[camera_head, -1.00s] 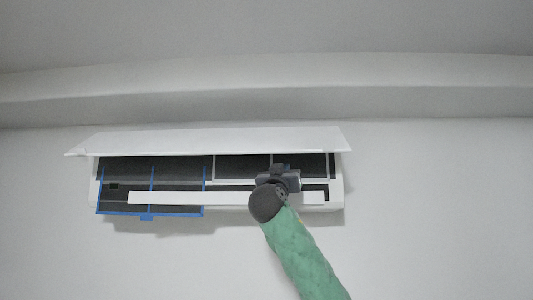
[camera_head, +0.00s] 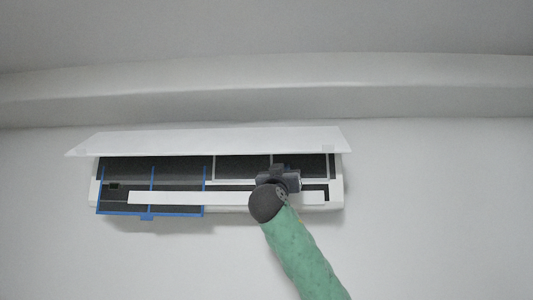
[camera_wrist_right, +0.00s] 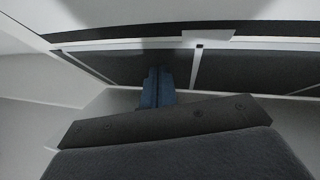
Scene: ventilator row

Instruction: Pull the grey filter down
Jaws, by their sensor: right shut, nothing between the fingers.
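The grey filter (camera_head: 243,167) is a dark mesh panel with a light grey frame in the right half of the wall unit. It also shows in the right wrist view (camera_wrist_right: 240,70), behind my gripper. My right gripper (camera_head: 278,172) is in front of the unit at the filter's lower part. In the right wrist view its fingers (camera_wrist_right: 156,88) are shut together with nothing between them, close to the filter's frame. Whether they touch it I cannot tell. My arm and gripper hide part of the filter's lower edge. My left gripper is not in view.
The unit's white front cover (camera_head: 210,140) is raised above the filters. A blue-framed filter (camera_head: 150,190) hangs lower in the left half, its tab below the unit. A white strip (camera_head: 190,198) crosses the unit's lower front. The wall below is bare.

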